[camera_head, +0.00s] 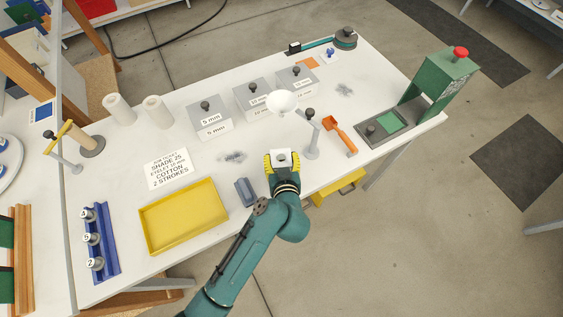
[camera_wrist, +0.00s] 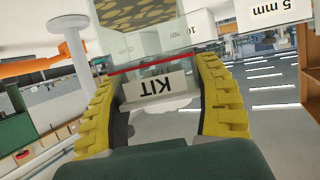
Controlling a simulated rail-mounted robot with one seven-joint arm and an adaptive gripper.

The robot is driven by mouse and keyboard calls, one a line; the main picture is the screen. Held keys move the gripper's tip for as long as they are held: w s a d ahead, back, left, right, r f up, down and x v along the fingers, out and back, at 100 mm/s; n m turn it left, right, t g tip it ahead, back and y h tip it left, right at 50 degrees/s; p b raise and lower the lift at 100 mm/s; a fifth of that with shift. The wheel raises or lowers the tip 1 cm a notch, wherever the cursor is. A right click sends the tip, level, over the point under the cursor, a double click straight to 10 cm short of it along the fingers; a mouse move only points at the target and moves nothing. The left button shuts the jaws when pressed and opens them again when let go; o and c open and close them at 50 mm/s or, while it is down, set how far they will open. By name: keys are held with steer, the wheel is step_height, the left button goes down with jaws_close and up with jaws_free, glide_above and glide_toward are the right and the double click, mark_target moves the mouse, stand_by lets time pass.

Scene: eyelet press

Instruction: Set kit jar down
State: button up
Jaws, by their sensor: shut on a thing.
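My gripper (camera_head: 281,163) is over the front part of the white table, right of the small blue-grey block. Its yellow fingers are shut on the kit jar. The kit jar (camera_wrist: 152,72) shows between the fingers in the wrist view, with clear walls, a red line and a white label reading KIT, upside down in that picture. Yellow-brown matter with dark spots shows at the picture's top edge, in line with the jar. In the head view only a small pale part of the jar (camera_head: 281,157) shows between the fingers. I cannot tell whether its base touches the table.
A funnel stand (camera_head: 312,140) and orange scoop (camera_head: 340,135) are close on the right. Bins labelled in mm (camera_head: 209,120) stand behind. A yellow tray (camera_head: 183,215) and blue-grey block (camera_head: 245,192) lie left. The green press (camera_head: 440,82) is at the far right.

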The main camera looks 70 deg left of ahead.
steer(key=shift+f, duration=0.8)
steer(key=shift+f, duration=0.15)
steer(key=o, duration=1.2)
steer(key=shift+d+r, duration=0.2)
steer(key=shift+r, duration=0.05)
steer(key=v, duration=1.1)
steer(key=shift+s+d+r, duration=0.1)
steer(key=shift+d+r, duration=0.05)
steer(key=shift+d, duration=0.1)
